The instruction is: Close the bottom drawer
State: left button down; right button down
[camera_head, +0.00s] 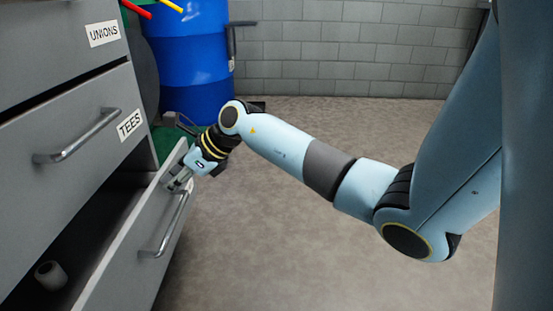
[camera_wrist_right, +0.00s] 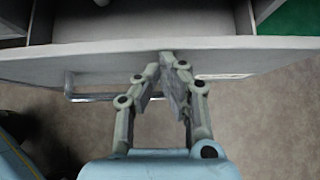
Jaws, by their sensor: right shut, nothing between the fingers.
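The bottom drawer (camera_head: 130,250) is grey and stands pulled open, its dark inside showing behind the front panel. Its bar handle (camera_head: 166,228) is on the outer face. My right gripper (camera_head: 180,182) is at the far upper part of the drawer front, beyond the handle. In the right wrist view, the shut, empty fingertips (camera_wrist_right: 168,62) are at the drawer front (camera_wrist_right: 100,66), close to its top edge; I cannot tell whether they touch it. The handle also shows there (camera_wrist_right: 105,97), left of the fingers. My left gripper is out of view.
Above are the drawers labelled TEES (camera_head: 60,190) and UNIONS (camera_head: 50,50); the TEES drawer has a bar handle (camera_head: 80,140). A blue barrel (camera_head: 190,60) stands behind the cabinet. The floor (camera_head: 270,240) in front is clear.

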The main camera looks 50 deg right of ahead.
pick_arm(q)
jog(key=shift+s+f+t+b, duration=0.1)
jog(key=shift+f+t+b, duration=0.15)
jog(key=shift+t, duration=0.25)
pick_arm(e)
jog(key=w+a, duration=0.4)
jog(key=w, duration=0.1)
